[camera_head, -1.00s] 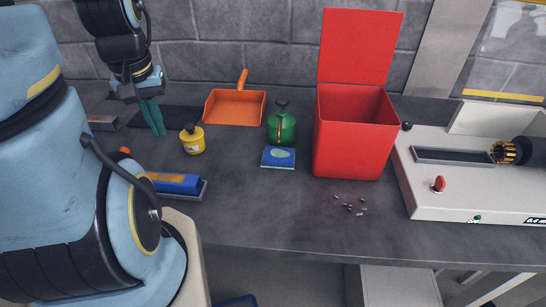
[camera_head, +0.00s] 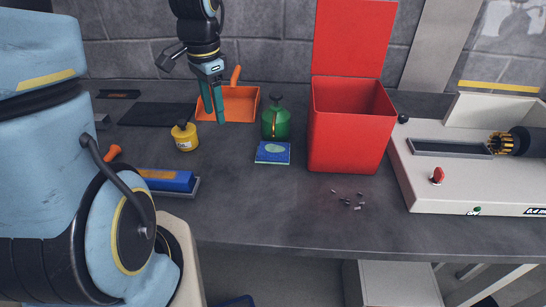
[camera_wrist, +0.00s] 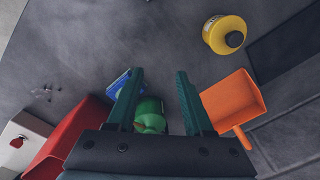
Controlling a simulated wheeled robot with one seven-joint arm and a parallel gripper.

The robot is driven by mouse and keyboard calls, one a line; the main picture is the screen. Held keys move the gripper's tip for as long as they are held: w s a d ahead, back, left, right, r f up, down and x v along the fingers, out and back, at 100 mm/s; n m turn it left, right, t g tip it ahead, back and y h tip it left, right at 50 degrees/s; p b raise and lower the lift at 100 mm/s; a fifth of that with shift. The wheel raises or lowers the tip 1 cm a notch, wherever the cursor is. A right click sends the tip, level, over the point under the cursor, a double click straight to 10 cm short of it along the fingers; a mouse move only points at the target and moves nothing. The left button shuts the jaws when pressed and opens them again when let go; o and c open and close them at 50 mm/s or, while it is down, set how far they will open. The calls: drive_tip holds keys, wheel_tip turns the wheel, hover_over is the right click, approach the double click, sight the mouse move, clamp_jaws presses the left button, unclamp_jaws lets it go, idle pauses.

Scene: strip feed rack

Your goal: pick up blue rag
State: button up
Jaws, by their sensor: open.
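A flat blue piece with a pale green oval on top, which looks like the folded blue rag (camera_head: 273,152), lies on the grey bench in front of the green can (camera_head: 277,124). In the wrist view the rag (camera_wrist: 122,84) shows partly behind my left finger, beside the green can (camera_wrist: 150,115). My gripper (camera_head: 213,118) hangs fingers down above the bench, in front of the orange dustpan and to the left of the rag. Its two teal fingers (camera_wrist: 158,76) are apart with nothing held between them.
A red open-lidded bin (camera_head: 347,140) stands right of the rag. A yellow pot (camera_head: 185,137), an orange dustpan (camera_head: 240,104) and a blue block (camera_head: 170,181) on a tray are to the left. Small bits (camera_head: 347,199) lie before the bin. Bench in front of the rag is clear.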

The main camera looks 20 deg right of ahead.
drive_tip(key=o, duration=0.6)
drive_tip(key=s+d+f+m+b, duration=0.1)
drive_tip(key=d+f+m, duration=0.1)
drive_tip(key=d+m, duration=0.6)
drive_tip(key=d, duration=0.3)
drive_tip(key=shift+f+m+g, duration=0.3)
drive_tip(key=shift+f+m, duration=0.05)
drive_tip(key=shift+m, duration=0.05)
hover_over(266, 149)
drive_tip(key=f, duration=0.5)
drive_tip(key=shift+w+f+p, duration=0.25)
drive_tip(key=shift+p, duration=0.15)
drive_tip(key=shift+s+f+p, duration=0.2)
drive_tip(key=shift+f+p, duration=0.7)
drive_tip(key=shift+f, duration=1.7)
